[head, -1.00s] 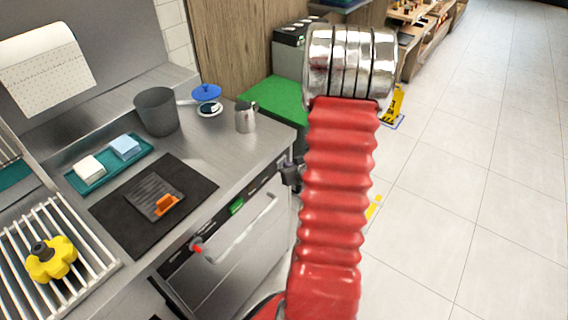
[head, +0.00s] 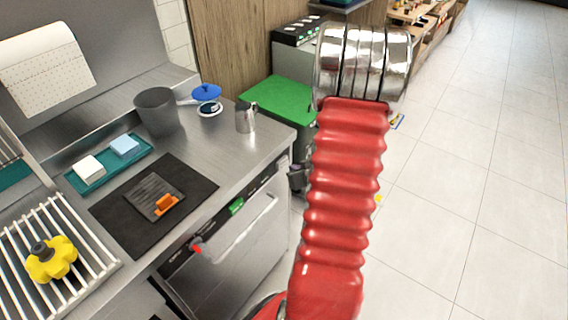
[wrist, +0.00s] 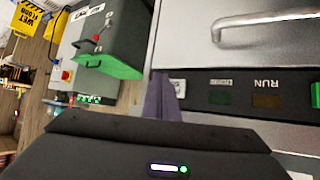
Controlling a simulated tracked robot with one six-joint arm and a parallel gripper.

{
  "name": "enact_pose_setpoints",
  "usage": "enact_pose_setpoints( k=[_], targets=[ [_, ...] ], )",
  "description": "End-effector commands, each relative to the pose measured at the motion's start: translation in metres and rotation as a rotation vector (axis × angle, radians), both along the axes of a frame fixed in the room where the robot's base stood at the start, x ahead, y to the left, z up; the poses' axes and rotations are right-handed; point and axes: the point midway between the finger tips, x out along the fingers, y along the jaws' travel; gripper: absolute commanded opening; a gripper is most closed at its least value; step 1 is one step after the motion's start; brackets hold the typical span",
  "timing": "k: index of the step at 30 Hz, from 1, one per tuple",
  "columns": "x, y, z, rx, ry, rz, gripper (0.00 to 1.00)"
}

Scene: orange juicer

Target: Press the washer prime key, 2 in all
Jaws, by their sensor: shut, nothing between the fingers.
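The washer (head: 235,250) stands under the counter, with a dark control strip along its top front edge. In the wrist view the strip (wrist: 240,84) shows a white label, two small dim displays, RUN lettering and a green key (wrist: 315,95) at the right edge. The green key also shows in the head view (head: 236,207). My gripper (wrist: 162,98) is shut and empty, its fingertips by the white-labelled end of the strip. I cannot tell whether they touch it. No prime key can be made out; the fingers may hide it. In the head view my gripper (head: 298,178) is partly behind my red arm.
A red knob (head: 196,246) is at the strip's left end. The washer's handle (wrist: 270,25) sticks out from its door. A green-topped cabinet (head: 280,98) stands beyond the counter. Open tiled floor (head: 480,170) lies to the right.

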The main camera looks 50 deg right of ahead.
Motion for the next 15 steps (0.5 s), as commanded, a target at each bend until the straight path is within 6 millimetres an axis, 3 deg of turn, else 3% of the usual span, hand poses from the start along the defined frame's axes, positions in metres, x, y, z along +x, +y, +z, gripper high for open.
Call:
enact_pose_setpoints(
  k=[15],
  targets=[
    [-0.037, -0.004, 0.0, 0.0, 0.0, -0.003, 0.0]
  ],
)
